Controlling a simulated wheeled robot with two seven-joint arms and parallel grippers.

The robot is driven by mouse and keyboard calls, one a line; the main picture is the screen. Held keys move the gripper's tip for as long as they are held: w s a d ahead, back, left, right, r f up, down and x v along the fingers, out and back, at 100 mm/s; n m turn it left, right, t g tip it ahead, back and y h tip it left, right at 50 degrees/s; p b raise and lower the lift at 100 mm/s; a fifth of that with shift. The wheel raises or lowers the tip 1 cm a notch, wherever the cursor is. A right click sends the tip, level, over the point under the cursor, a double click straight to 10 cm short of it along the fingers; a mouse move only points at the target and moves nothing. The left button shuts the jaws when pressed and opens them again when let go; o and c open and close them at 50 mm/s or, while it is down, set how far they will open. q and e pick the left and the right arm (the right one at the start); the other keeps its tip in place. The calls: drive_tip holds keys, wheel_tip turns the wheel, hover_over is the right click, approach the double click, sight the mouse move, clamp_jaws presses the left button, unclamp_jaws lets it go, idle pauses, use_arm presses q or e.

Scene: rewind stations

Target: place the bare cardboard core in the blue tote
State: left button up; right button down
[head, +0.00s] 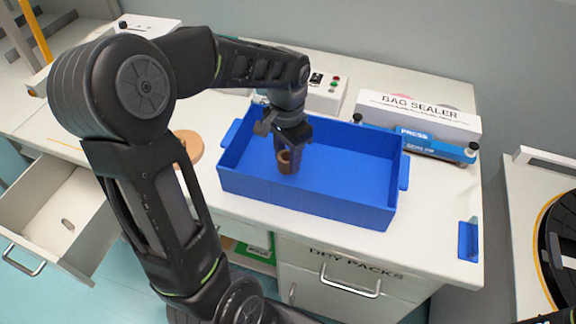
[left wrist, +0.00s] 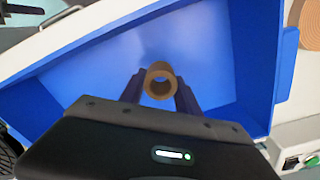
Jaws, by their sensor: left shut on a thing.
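The bare cardboard core (head: 285,165) is a short brown tube. My left gripper (head: 288,150) is shut on it and holds it upright, inside the outline of the blue tote (head: 310,197) toward its left end. In the left wrist view the core (left wrist: 160,80) shows its open end between the fingers of the gripper (left wrist: 160,92), with the blue tote floor (left wrist: 210,50) behind it. I cannot tell whether the core touches the floor. The tote is otherwise empty. The right gripper is not in view.
A white and blue bag sealer (head: 420,125) stands behind the tote at the right. A control box (head: 325,95) with buttons is behind it. A tan disc (head: 187,147) lies to the left. An open drawer (head: 60,215) juts out at the lower left. The counter's right front is mostly clear.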

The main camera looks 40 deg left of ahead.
sight(287, 177)
use_arm(q)
drive_tip(key=shift+f, duration=1.85)
drive_tip(key=shift+f, duration=0.25)
drive_tip(key=o, duration=1.3)
drive_tip(key=shift+r, duration=0.1)
drive_tip(key=shift+r, duration=0.15)
wheel_tip(287, 177, up, 12)
